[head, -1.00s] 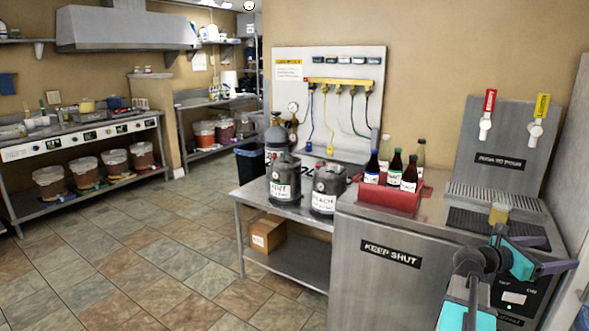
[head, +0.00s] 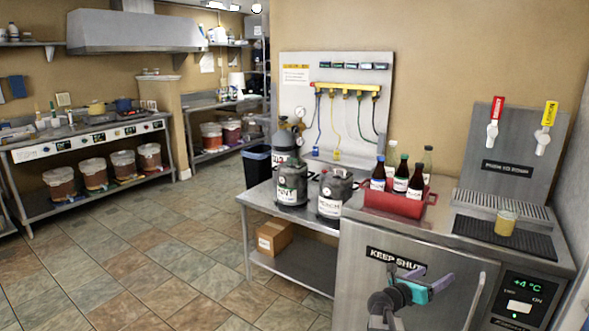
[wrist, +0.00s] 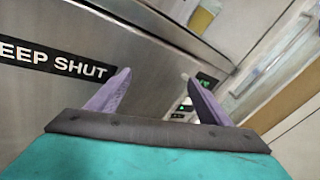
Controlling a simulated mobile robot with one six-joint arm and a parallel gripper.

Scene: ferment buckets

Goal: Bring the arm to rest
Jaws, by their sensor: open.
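My gripper (head: 436,281) is in front of the steel cooler's door in the head view, just below the "KEEP SHUT" label. In the wrist view my gripper (wrist: 165,85) shows two purple fingers spread apart with nothing between them. The fingers point toward the steel cooler front (wrist: 150,50). In the head view the arm is low and folded near the bottom edge. Whether the fingers touch the door cannot be told.
The steel cooler (head: 360,285) carries a red crate (head: 395,203) of bottles and a cup of amber drink (head: 505,222) on the drip mat. Two grey kegs stand on a steel table (head: 262,207) to the left. The tiled floor (head: 130,260) at left is clear.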

